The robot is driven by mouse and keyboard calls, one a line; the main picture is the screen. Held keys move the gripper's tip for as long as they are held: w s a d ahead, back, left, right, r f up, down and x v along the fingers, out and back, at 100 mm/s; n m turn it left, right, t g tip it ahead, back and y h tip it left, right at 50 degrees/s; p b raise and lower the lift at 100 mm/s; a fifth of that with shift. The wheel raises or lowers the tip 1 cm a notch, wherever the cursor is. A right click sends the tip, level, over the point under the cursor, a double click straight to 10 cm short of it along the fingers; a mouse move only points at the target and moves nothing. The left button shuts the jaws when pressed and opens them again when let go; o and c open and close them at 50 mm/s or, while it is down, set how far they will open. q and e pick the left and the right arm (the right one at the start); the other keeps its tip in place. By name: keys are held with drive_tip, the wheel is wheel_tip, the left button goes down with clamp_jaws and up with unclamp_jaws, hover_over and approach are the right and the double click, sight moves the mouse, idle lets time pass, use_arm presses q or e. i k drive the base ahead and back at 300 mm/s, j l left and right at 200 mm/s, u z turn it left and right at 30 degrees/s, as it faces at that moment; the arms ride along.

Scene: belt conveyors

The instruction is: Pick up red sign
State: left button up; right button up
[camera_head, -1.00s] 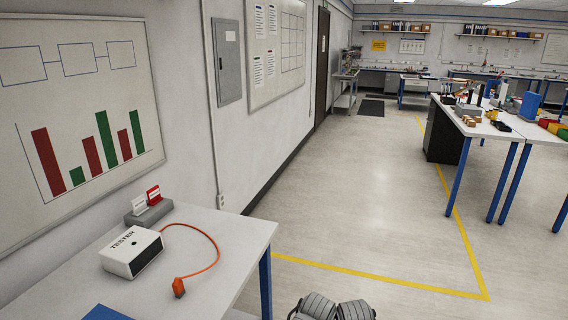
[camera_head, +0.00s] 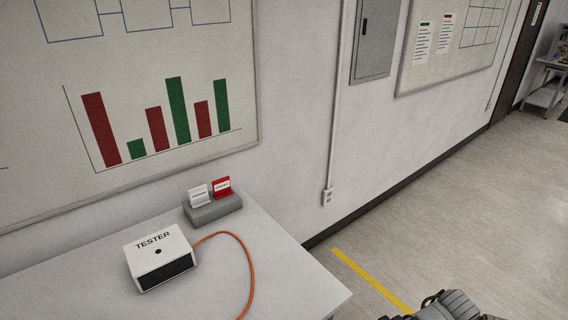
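The red sign (camera_head: 222,188) stands upright in a grey holder (camera_head: 214,211) near the back edge of a white table. A white sign (camera_head: 199,195) stands to its left in the same holder. Part of my arm shows at the bottom right edge, as dark grey rounded parts. I cannot make out any gripper fingers there, and no gripper is near the sign.
A white tester box (camera_head: 160,259) sits on the table (camera_head: 90,290) in front of the holder. An orange cable (camera_head: 247,262) runs from it over the tabletop. A wall with a chart board (camera_head: 150,80) rises behind.

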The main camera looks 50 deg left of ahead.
sight(221, 187)
drive_tip(key=i+l, duration=0.1)
drive_tip(key=i, duration=2.65)
drive_tip(key=j+u, duration=0.15)
drive_tip(key=u, duration=2.9)
